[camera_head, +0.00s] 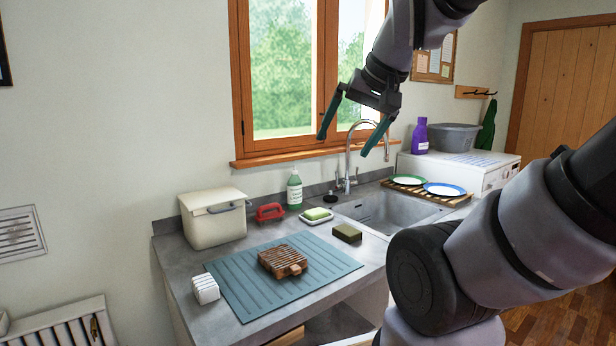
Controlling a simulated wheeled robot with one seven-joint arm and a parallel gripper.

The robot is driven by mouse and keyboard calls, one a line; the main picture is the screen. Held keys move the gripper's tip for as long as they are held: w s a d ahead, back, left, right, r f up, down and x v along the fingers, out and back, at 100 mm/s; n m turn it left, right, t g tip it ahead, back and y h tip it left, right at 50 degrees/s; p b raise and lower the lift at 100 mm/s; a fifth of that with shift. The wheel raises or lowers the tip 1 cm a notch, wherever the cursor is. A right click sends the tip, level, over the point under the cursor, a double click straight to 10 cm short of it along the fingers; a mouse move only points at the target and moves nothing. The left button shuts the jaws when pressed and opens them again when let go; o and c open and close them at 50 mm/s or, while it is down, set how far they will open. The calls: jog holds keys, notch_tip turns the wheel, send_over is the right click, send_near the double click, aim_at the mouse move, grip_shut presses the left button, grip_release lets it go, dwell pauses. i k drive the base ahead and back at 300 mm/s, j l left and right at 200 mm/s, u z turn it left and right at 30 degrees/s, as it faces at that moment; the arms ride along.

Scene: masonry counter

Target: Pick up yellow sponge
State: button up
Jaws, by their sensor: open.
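A sponge block (347,233) with a dark olive-green top and yellowish-brown sides lies on the grey counter, just left of the sink basin. A small light yellow-green bar (316,214), perhaps soap, lies on a white dish (313,222) behind and to its left. My gripper (343,146) has two teal fingers spread wide with nothing between them. It hangs in the air in front of the window, well above the counter, and appears above the sponge in the picture.
A teal ribbed mat (233,292) holds a wooden slatted block (282,261). A cream bin (214,217), red-handled brush (269,212) and green bottle (294,189) stand behind. The tall tap (348,160) rises by the sink (382,212). Plates (444,189) sit on a wooden rack.

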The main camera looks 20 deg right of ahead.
aim_at(349, 235)
jog(key=i+l+z, duration=0.45)
jog(key=i+l, duration=0.35)
jog(key=l, duration=0.1)
